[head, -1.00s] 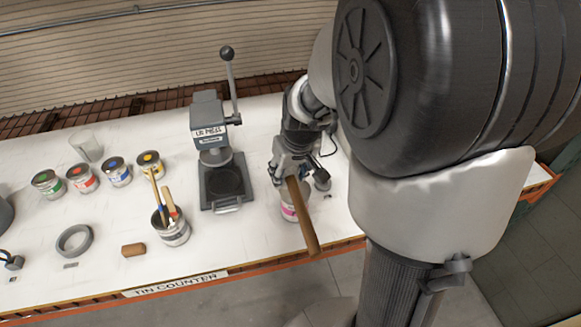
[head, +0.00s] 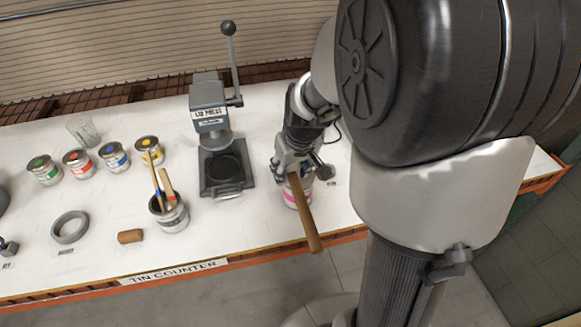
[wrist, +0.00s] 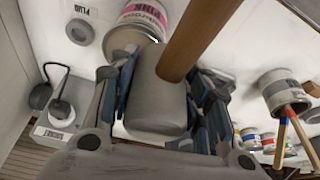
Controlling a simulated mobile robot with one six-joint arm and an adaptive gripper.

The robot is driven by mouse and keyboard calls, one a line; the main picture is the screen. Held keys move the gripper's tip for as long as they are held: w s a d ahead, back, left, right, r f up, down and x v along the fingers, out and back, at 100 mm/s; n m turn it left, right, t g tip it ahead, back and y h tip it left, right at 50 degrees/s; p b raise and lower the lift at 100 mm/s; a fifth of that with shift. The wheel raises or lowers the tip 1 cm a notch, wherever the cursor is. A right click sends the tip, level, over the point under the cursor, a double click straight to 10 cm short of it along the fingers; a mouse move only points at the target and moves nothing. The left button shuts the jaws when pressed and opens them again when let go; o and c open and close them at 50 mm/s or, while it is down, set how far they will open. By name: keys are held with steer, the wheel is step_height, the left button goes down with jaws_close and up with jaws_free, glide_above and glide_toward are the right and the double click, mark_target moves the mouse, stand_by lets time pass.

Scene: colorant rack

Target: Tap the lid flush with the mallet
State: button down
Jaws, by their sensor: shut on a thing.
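My gripper (head: 293,167) is shut on the mallet. In the wrist view the mallet's grey cylindrical head (wrist: 158,100) sits between the fingers. Its brown wooden handle (head: 305,214) points toward the counter's front edge in the head view. The pink-labelled tin (head: 291,198) stands on the counter under my gripper, partly hidden by the handle. In the wrist view the tin's label (wrist: 146,14) and part of its grey top (wrist: 124,38) show beside the mallet head. I cannot tell whether the lid is flush or whether the mallet touches it.
The lid press (head: 209,110) stands left of my gripper. A tin with brushes (head: 172,215), a cork-brown block (head: 130,236) and a grey ring (head: 70,227) are near the front. Several colour tins (head: 115,158) and a clear cup (head: 83,130) are farther left.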

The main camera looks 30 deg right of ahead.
step_height(320, 180, down, 3)
steer(key=b, duration=0.2)
steer(key=shift+b, duration=0.3)
step_height(320, 180, up, 6)
steer(key=p, duration=0.4)
steer(key=shift+f, duration=0.25)
steer(key=shift+d+p, duration=0.1)
steer(key=shift+p, duration=0.2)
